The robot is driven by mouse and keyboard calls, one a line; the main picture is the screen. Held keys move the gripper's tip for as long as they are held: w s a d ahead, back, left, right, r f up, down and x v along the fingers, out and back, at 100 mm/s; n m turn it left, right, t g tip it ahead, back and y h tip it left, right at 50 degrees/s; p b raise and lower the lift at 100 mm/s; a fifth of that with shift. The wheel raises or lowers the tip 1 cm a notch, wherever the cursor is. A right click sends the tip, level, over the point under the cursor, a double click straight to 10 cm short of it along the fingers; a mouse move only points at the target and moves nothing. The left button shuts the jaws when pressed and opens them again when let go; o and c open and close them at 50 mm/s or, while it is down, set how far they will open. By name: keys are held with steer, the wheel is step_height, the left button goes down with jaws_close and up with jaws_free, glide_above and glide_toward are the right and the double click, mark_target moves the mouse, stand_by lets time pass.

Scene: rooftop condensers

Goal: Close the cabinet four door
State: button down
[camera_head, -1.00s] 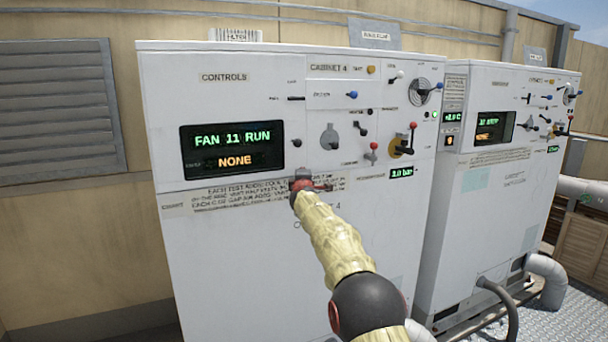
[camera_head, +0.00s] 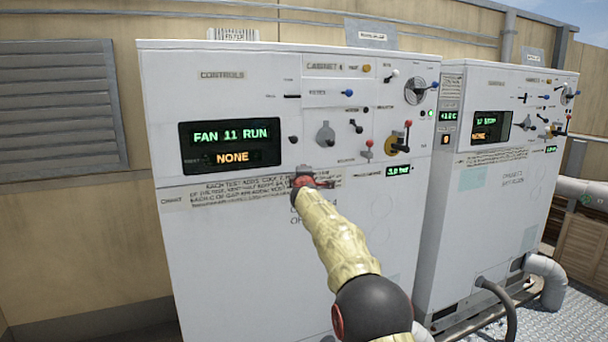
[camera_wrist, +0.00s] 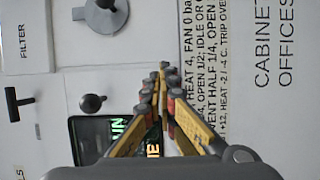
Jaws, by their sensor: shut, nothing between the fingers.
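The cabinet four (camera_head: 250,60) is the left white cabinet, with a controls panel above a large plain lower door (camera_head: 230,265). The door front looks about flush with the panel; I cannot tell whether a small gap is left. My gripper (camera_head: 303,182) is in front of the door's upper edge, over the printed instruction strip (camera_head: 240,191). Whether the tips touch the door is unclear.
Knobs and levers, such as a grey dial (camera_head: 325,136) and a red-tipped lever (camera_head: 405,135), stick out above my gripper. The display (camera_head: 231,146) reads "FAN 11 RUN" and "NONE". A second white cabinet (camera_head: 500,215) with pipes stands close at right.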

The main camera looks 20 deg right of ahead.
steer(key=s+d+b, duration=0.2)
steer(key=s+d, duration=0.4)
steer(key=d, duration=0.1)
steer(key=shift+d+f, duration=0.3)
steer(key=shift+f, duration=0.1)
